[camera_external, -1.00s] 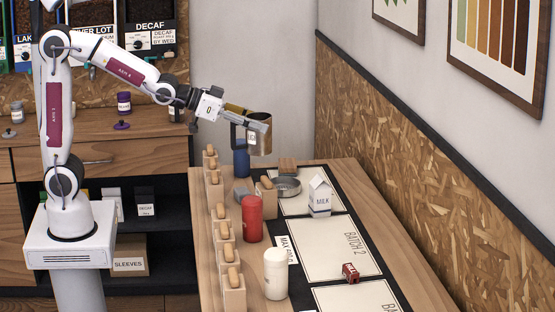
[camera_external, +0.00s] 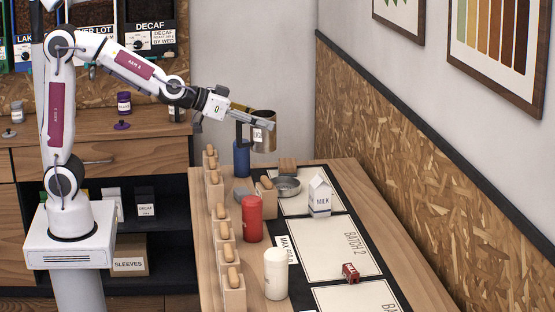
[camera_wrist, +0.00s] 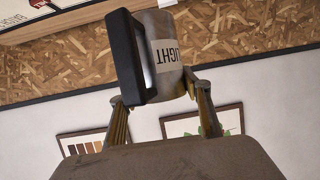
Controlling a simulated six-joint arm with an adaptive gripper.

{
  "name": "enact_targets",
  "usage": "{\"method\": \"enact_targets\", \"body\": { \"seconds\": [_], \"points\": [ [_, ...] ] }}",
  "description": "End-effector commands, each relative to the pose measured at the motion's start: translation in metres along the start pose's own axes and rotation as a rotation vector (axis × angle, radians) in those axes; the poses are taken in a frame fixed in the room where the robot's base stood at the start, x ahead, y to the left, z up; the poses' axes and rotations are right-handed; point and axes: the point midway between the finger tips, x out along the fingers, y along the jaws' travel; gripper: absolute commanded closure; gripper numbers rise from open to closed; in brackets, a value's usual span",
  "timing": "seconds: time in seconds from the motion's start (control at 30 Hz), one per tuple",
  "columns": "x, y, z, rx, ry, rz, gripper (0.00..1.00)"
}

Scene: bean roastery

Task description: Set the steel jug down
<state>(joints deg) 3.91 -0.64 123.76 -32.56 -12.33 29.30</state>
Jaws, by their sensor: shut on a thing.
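The steel jug (camera_external: 265,136) is a metal cylinder with a dark handle and a white label. My gripper (camera_external: 262,122) is shut on it and holds it in the air above the far end of the table (camera_external: 210,176). In the wrist view the jug (camera_wrist: 165,55) sits between the two fingers of my gripper (camera_wrist: 158,88). There its black handle (camera_wrist: 124,58) faces left and its label reads "LIGHT", upside down. In the external view the jug looks nearly upright.
Below the jug are a blue bottle (camera_external: 241,160), a shallow metal dish (camera_external: 287,187) and wooden blocks. A milk carton (camera_external: 319,197), a red canister (camera_external: 252,219) and a white canister (camera_external: 276,274) stand nearer. The "BATCH 2" mat (camera_external: 325,246) is mostly clear.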

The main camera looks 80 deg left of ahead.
Motion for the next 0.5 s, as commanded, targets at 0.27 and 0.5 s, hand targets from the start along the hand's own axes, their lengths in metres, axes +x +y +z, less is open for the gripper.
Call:
{"method": "enact_targets", "body": {
  "seconds": [0.27,0.5],
  "points": [
    [0.012,-0.001,-0.007,-0.015,0.001,-0.034,0.79],
    [0.027,0.0,-0.014,-0.029,0.001,-0.066,0.79]
  ]
}}
